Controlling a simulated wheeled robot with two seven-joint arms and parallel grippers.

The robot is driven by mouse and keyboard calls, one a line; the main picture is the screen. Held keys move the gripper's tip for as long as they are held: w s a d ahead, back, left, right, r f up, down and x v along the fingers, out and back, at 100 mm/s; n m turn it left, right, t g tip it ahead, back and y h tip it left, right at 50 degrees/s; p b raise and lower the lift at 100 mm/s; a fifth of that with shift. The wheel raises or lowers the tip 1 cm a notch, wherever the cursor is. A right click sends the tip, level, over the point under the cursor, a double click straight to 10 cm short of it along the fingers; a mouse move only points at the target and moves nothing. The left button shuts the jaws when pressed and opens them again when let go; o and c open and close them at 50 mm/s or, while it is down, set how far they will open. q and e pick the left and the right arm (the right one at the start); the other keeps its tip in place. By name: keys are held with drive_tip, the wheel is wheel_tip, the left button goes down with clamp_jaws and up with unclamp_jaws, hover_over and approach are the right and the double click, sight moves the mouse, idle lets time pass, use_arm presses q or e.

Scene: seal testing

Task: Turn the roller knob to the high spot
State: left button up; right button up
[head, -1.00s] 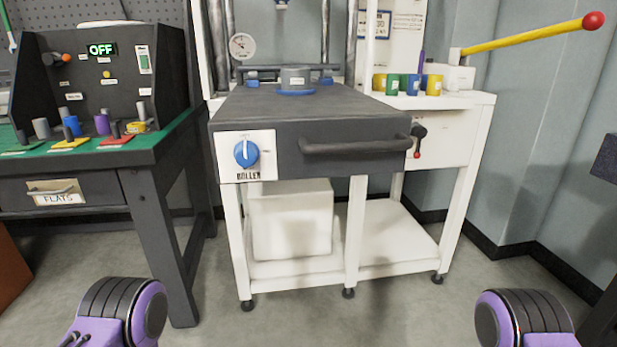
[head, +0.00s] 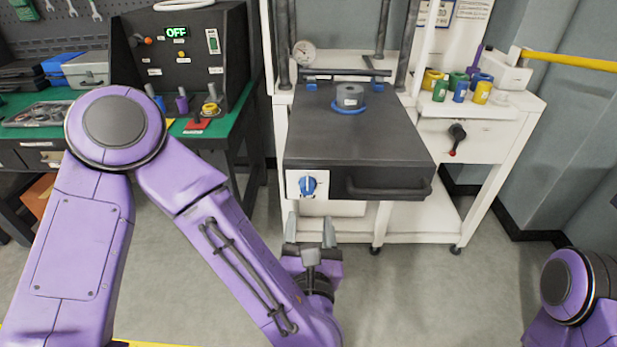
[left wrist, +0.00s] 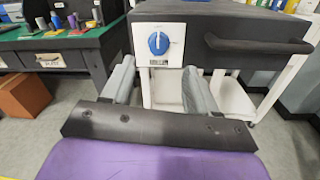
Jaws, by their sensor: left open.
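The roller knob (head: 307,186) is a blue dial on a white plate (head: 293,178) at the front left of the dark press block. It also shows in the left wrist view (left wrist: 158,43), where a pale pointer line runs up from its middle. The lettering around it is too small to read. My left gripper (head: 311,232) is open and empty, below and in front of the knob, apart from it. In the left wrist view its two grey fingers (left wrist: 158,88) stand to either side below the knob. My right gripper is not in view; part of my right arm shows at the lower right.
A dark handle (head: 388,190) sticks out right of the knob. A small lever with a red tip (head: 456,139) is on the white cabinet. A green-topped bench (head: 236,118) with a control box (head: 185,60) stands at left. The floor before the press is clear.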

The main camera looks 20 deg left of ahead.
sight(307, 191)
use_arm(q)
drive_tip(key=p+x, duration=0.2)
drive_tip(key=x, duration=0.6)
drive_tip(key=shift+w+a+f, duration=0.1)
drive_tip(key=shift+w+a, duration=0.05)
drive_tip(key=shift+a, duration=0.1)
drive_tip(key=shift+w+f, duration=0.1)
drive_tip(key=shift+w, duration=0.2)
drive_tip(key=shift+c, duration=0.3)
drive_tip(key=c, duration=1)
